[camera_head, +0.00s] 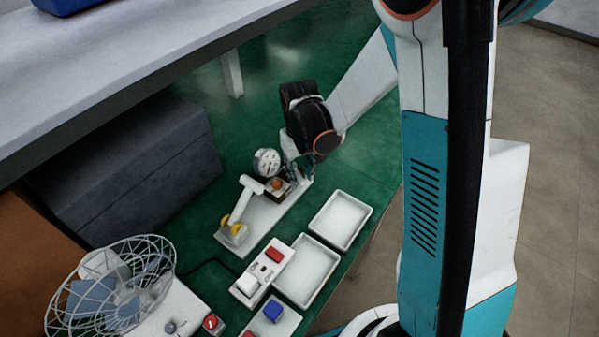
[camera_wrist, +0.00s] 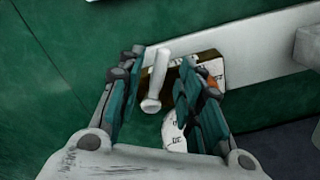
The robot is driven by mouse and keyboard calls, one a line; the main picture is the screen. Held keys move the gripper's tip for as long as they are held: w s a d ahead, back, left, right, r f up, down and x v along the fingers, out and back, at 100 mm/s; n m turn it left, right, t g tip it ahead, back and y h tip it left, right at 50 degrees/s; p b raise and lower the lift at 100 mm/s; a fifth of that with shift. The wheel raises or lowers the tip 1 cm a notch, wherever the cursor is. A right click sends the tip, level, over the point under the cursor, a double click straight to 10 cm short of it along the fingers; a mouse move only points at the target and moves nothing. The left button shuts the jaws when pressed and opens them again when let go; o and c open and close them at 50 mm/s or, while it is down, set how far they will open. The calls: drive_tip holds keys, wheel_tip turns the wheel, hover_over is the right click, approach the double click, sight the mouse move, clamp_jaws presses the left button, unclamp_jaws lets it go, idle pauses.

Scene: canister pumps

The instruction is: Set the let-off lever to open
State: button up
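The pump stands on a long white base plate (camera_head: 258,228), with a round white gauge (camera_head: 267,162), a white bar and yellow parts at its near end. My gripper (camera_head: 296,170) is at the far end of the pump and hides part of it. In the wrist view, my gripper (camera_wrist: 160,62) is open, one finger on each side of a white lever (camera_wrist: 155,82). Gaps show between the lever and the fingers. Behind the lever is a brown block (camera_wrist: 208,66) with pale labels, too small to read. An orange part is partly hidden behind the right finger.
Two white trays (camera_head: 341,192) lie right of the pump. A white switch box (camera_head: 262,271) with a red button is in front, near a blue cube (camera_head: 273,309). A wire-cage fan (camera_head: 110,290) stands at lower left. A grey shelf (camera_head: 130,60) overhangs the green table.

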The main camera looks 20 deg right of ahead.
sight(300, 178)
wheel_tip(300, 178, up, 11)
drive_tip(key=shift+r, duration=0.2)
idle(0.4)
drive_tip(key=s+d+r+t, duration=0.1)
drive_tip(key=s+r+t, duration=0.2)
drive_tip(key=s+r, duration=0.2)
drive_tip(key=s+d+r+m+t, duration=0.1)
drive_tip(key=s+r+t, duration=0.3)
drive_tip(key=s, duration=0.7)
drive_tip(key=shift+s+d+r, duration=0.35)
drive_tip(key=shift+s+r, duration=0.05)
